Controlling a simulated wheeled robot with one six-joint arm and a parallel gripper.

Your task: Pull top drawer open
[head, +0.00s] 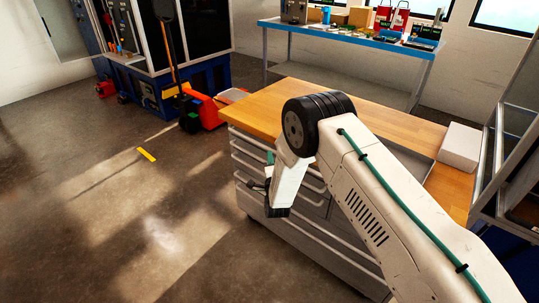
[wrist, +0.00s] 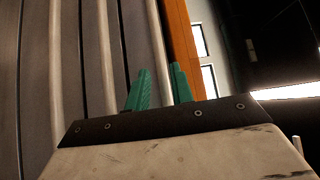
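The drawer cabinet (head: 310,235) stands under a wooden worktop, with several grey drawers that have long pale handle bars. The top drawer (head: 246,142) sits just below the worktop edge and looks shut. In the wrist view the picture is turned, with the worktop edge (wrist: 182,45) to the right of the drawer fronts (wrist: 70,60). My gripper (wrist: 159,88) has two green fingers, set apart, at the topmost pale bar (wrist: 155,40). I cannot tell whether they touch it. In the head view a green fingertip (head: 270,157) shows at the drawer front; my arm hides part of the cabinet.
A white box (head: 460,146) lies on the worktop's right end. A metal rack (head: 510,150) stands at right. A blue-edged bench (head: 350,38) with items is behind. A red pallet jack (head: 205,108) stands back left.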

